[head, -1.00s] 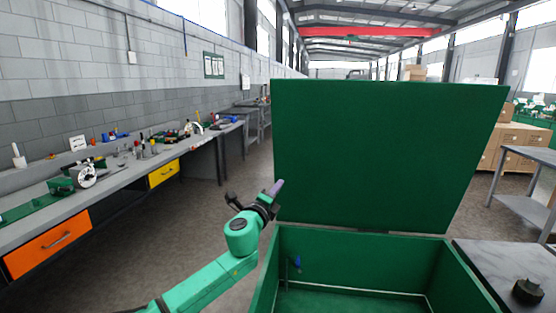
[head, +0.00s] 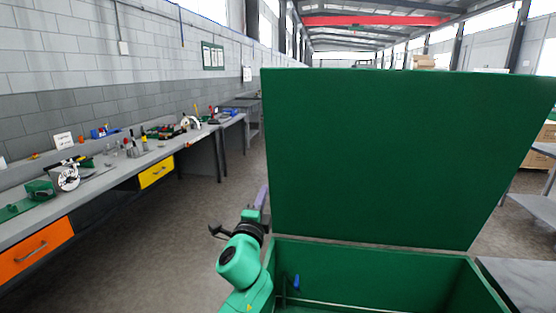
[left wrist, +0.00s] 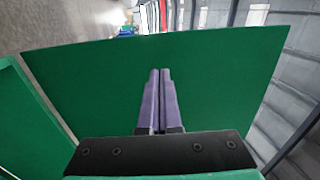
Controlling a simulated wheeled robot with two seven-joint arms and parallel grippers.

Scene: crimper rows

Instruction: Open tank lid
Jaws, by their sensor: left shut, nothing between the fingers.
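The green tank lid (head: 400,150) stands raised, nearly upright, at the back of the green tank (head: 375,251). The tank's inside is open to view, with a small blue part (head: 296,281) on its left inner wall. My left gripper (head: 262,195) is beside the lid's lower left edge, with its purple fingers pointing up. In the left wrist view the two fingers (left wrist: 159,85) lie together, shut and empty, in front of the lid's green face (left wrist: 220,85). I cannot tell whether they touch the lid. My right gripper is not in view.
A long grey workbench (head: 110,178) with tools and with orange (head: 38,252) and yellow (head: 156,172) drawers runs along the left wall. A dark-topped table (head: 515,280) adjoins the tank's right side. Floor between bench and tank is clear.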

